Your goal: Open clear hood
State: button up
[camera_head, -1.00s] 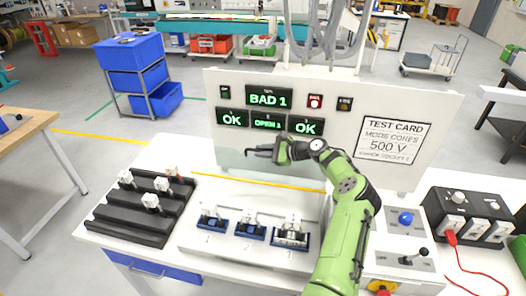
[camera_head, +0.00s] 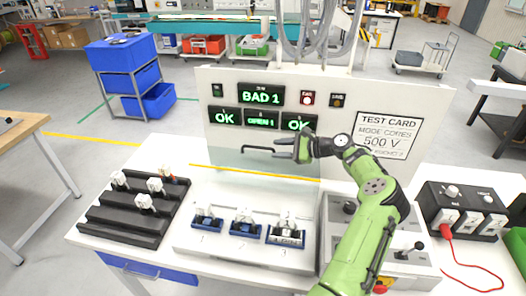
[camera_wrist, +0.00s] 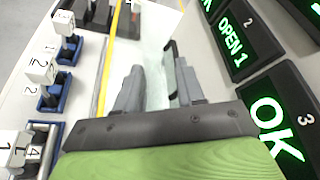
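The clear hood (camera_head: 225,160) is a see-through panel with a yellow edge strip, standing in front of the display panel behind the row of sockets. Its dark bar handle (camera_head: 262,151) runs sideways near the displays. My gripper (camera_head: 298,148) is at the right end of this handle. In the wrist view my gripper (camera_wrist: 158,82) has its two grey fingers apart, and the dark handle (camera_wrist: 172,62) shows close to the right finger. I cannot tell whether a finger touches it. The hood (camera_wrist: 153,50) shows faintly beyond the fingers.
Numbered blue sockets (camera_head: 244,230) holding white-topped parts sit on the bench below. A black stepped rack (camera_head: 125,218) with white parts stands at left. A test card (camera_head: 388,135), lit displays (camera_head: 261,96) and a black control box (camera_head: 462,210) are behind and right.

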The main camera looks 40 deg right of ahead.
jog(key=v, duration=0.6)
jog(key=shift+s+d+r, duration=0.1)
jog(key=shift+s+r, duration=0.05)
jog(key=shift+s, duration=0.05)
jog(key=w+a+r+n+g+h+b, duration=0.1)
jog(key=w+a+r+n+g, duration=0.3)
jog(key=a, duration=1.1)
jog(key=w+a+n+g+h+b, duration=0.1)
jog(key=a+n+g, duration=0.65)
jog(key=a, duration=0.65)
jog(key=s+a+r+n+t+h, duration=0.2)
jog(key=s+a+r+n+h, duration=0.2)
jog(key=s+a+n, duration=0.6)
jog(key=s+a+f+n+t+b, duration=0.1)
jog(key=s+a+n+t, duration=0.1)
jog(key=s, duration=1.3)
jog(key=shift+s+n, duration=0.25)
jog(key=shift+n, duration=0.1)
